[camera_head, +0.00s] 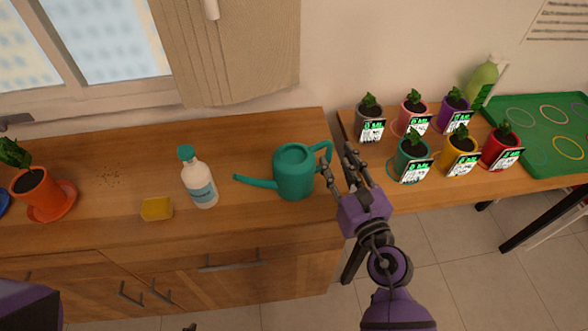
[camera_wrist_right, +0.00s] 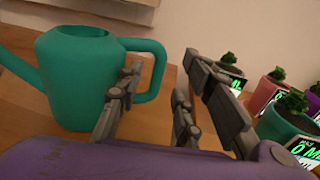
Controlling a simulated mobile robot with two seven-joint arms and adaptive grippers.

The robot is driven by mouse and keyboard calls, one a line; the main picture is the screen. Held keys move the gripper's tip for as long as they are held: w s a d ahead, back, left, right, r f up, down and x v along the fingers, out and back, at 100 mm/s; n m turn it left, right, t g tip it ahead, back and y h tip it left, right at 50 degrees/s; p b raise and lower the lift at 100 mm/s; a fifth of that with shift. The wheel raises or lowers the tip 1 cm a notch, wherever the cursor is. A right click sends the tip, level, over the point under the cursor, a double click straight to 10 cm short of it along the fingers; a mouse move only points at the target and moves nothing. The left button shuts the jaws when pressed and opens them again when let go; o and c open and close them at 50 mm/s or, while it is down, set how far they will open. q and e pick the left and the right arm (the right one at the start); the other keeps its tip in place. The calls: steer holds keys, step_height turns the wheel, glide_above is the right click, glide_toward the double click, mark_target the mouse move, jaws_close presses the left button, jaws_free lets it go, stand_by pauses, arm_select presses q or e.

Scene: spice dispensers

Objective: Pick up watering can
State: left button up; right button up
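The teal watering can (camera_head: 294,172) stands upright near the right end of the wooden counter, its spout pointing left and its handle (camera_head: 326,153) to the right. My right gripper (camera_head: 338,160) is open at the handle. In the right wrist view, the can (camera_wrist_right: 82,80) is on the left; one finger of the right gripper (camera_wrist_right: 160,80) overlaps the handle's loop and the other fingers are to the right of the handle. I cannot tell whether they touch it. Of my left gripper only a small dark tip seems to show at the head view's bottom edge.
Left of the can are a white bottle (camera_head: 198,183), a yellow sponge (camera_head: 157,208) and an orange plant pot (camera_head: 37,193). On the right table (camera_head: 372,150) stand several potted plants with labels, a green bottle (camera_head: 482,81) and a green mat (camera_head: 545,150).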

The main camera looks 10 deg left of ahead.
mark_target(331, 150)
steer(key=x, duration=0.3)
steer(key=shift+w+a, duration=0.15)
steer(key=shift+w, duration=0.15)
jaws_close()
steer(key=shift+r, duration=0.15)
